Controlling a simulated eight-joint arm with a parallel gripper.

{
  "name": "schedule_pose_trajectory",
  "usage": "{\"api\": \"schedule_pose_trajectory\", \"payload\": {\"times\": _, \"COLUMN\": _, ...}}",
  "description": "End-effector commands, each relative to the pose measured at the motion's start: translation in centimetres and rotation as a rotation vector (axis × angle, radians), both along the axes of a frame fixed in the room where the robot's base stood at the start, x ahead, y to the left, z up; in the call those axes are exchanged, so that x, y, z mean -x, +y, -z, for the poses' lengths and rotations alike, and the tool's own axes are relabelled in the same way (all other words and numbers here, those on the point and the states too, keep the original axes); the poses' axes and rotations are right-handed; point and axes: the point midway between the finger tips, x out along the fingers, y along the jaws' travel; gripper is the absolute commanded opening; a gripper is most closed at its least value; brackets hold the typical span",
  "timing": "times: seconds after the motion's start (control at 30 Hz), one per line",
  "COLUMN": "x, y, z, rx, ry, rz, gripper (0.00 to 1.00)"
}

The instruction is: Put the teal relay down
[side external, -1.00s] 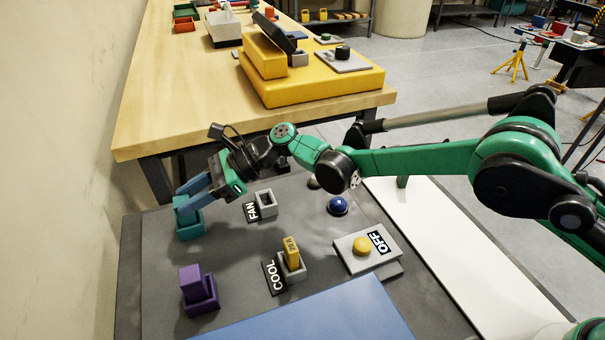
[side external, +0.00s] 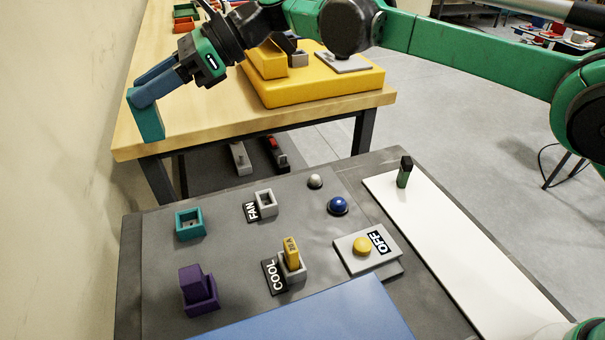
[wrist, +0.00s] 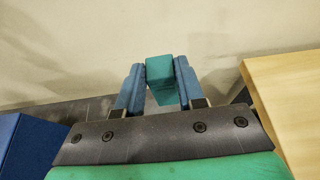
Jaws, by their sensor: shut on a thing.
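The teal relay (side external: 147,117) is a teal block held up in the air at the left of the side view. My gripper (side external: 146,92) is shut on it, with its blue fingers on either side. The wrist view also shows the teal relay (wrist: 161,78) between the fingers. The teal socket (side external: 190,224) stands empty on the grey panel, below and to the right of the relay in the side view.
A purple block sits in a purple socket (side external: 200,303). A yellow fuse (side external: 291,252) stands in the COOL socket; the FAN socket (side external: 265,203) is empty. The wooden bench (side external: 200,122) is behind the relay. A white board (side external: 440,240) lies at right with a dark peg (side external: 404,171).

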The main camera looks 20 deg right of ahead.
Motion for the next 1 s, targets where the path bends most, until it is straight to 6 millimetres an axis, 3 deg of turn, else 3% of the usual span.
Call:
{"api": "schedule_pose_trajectory", "payload": {"times": 0.23, "x": -0.3, "y": -0.6, "z": -1.9, "rx": 0.001, "ry": 0.000, "rz": 0.007, "gripper": 0.00}}
{"api": "schedule_pose_trajectory", "payload": {"times": 0.37, "x": -1.4, "y": -3.6, "z": -2.3, "rx": 0.005, "ry": 0.001, "rz": 0.035, "gripper": 0.00}}
{"api": "schedule_pose_trajectory", "payload": {"times": 0.5, "x": -2.8, "y": -9.8, "z": -2.6, "rx": 0.012, "ry": 0.002, "rz": 0.089, "gripper": 0.00}}
{"api": "schedule_pose_trajectory", "payload": {"times": 0.67, "x": -2.8, "y": -18.2, "z": -2.9, "rx": 0.018, "ry": 0.005, "rz": 0.159, "gripper": 0.00}}
{"api": "schedule_pose_trajectory", "payload": {"times": 0.87, "x": 0.0, "y": -28.1, "z": -2.8, "rx": 0.018, "ry": 0.007, "rz": 0.252, "gripper": 0.00}}
{"api": "schedule_pose_trajectory", "payload": {"times": 1.0, "x": 3.4, "y": -33.7, "z": -2.4, "rx": 0.012, "ry": 0.007, "rz": 0.316, "gripper": 0.00}}
